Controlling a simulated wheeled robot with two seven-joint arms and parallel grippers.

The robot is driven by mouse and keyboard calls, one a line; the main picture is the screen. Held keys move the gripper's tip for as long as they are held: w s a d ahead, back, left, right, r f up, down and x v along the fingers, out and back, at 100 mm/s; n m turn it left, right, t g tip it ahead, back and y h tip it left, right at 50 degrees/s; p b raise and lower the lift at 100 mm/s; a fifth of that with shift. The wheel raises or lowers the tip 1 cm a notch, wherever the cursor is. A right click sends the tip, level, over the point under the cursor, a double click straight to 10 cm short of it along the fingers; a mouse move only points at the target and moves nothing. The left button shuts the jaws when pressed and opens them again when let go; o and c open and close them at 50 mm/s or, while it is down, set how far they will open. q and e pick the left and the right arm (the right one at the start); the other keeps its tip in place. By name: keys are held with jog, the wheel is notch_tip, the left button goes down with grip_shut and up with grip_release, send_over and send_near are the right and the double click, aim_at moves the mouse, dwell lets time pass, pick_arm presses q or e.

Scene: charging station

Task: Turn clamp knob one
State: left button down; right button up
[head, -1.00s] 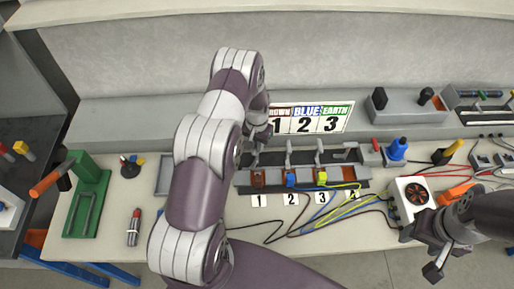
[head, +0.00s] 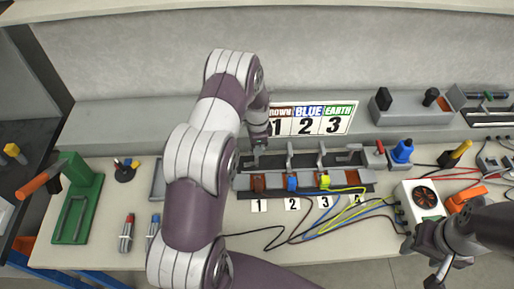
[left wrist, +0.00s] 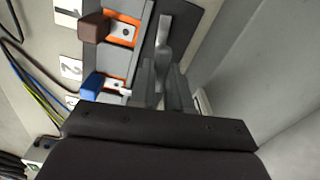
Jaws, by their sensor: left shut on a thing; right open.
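The clamp block (head: 345,187) is a dark strip with brown, blue and yellow-green terminals and grey upright clamp knobs. Clamp knob one (head: 257,158), behind the brown terminal (head: 258,183), is partly covered by my left gripper (head: 258,146). In the left wrist view my left gripper (left wrist: 160,85) is shut on this grey lever-like knob (left wrist: 165,38), beside the brown terminal (left wrist: 94,28) and the blue one (left wrist: 96,86). My right gripper (head: 436,276) is open and empty at the lower right, away from the block.
A sign numbered 1, 2, 3 (head: 310,119) stands behind the block. Wires run from the block to a white fan unit (head: 421,197). A green stand (head: 78,205) and marker-like tools (head: 126,234) are at left. My left arm hides part of the bench.

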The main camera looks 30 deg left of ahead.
pick_arm(q)
jog(key=shift+m, duration=0.8)
jog(key=shift+w+r, duration=0.1)
jog(key=c, duration=1.1)
grip_release()
notch_tip(320, 180, up, 13)
jog(key=b, duration=0.3)
jog(key=shift+f, duration=0.2)
